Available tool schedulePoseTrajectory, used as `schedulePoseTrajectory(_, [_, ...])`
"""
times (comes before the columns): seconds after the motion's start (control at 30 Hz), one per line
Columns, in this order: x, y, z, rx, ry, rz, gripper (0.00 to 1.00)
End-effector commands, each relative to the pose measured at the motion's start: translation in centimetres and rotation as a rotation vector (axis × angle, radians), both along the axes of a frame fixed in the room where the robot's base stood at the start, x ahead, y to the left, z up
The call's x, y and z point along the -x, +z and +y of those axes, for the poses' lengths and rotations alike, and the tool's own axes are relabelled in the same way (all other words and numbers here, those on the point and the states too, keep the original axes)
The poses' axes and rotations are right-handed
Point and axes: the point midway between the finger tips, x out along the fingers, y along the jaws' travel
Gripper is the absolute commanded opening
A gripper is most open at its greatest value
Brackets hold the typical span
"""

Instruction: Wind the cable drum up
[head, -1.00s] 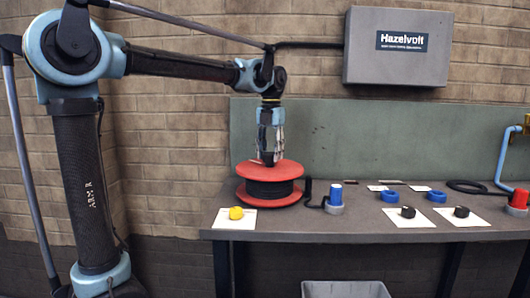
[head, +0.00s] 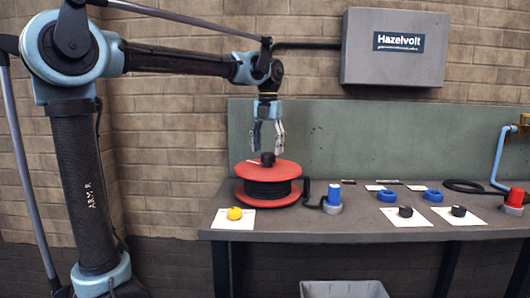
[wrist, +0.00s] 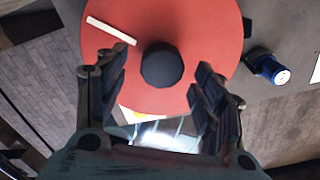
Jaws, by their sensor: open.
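The cable drum (head: 268,172) lies flat on the left part of the bench, with red top and bottom discs and dark cable wound between them. A black knob (head: 267,159) stands on its top disc. In the wrist view the red disc (wrist: 205,30) fills the middle, with the black knob (wrist: 162,66) near its centre and a pale strip (wrist: 111,31) to the left of the knob. My gripper (head: 268,150) is above the drum, fingers pointing down. In the wrist view my gripper (wrist: 158,82) is open, its fingers apart on either side of the knob and holding nothing.
On the bench (head: 370,232), a yellow knob (head: 235,213) lies on a white card in front of the drum. A blue-topped plug (head: 333,196) stands close to its right. Blue rings, black knobs and a red-topped part lie further right. A grey bin (head: 343,289) is below.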

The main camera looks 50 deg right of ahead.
Motion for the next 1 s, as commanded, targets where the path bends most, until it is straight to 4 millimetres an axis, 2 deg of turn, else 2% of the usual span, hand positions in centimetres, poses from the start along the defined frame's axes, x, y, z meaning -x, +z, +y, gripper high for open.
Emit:
schedulePoseTrajectory(0.3, [-0.2, 6.0, 0.0, 0.001, 0.0, 0.001, 0.62])
schedulePoseTrajectory(0.5, [-0.2, 8.6, 0.0, 0.001, 0.0, 0.001, 0.62])
schedulePoseTrajectory(0.7, [-0.3, 9.7, 0.0, 0.001, 0.0, 0.001, 0.62])
schedulePoseTrajectory(1.0, [-0.2, 9.8, 0.0, 0.001, 0.0, 0.001, 0.62])
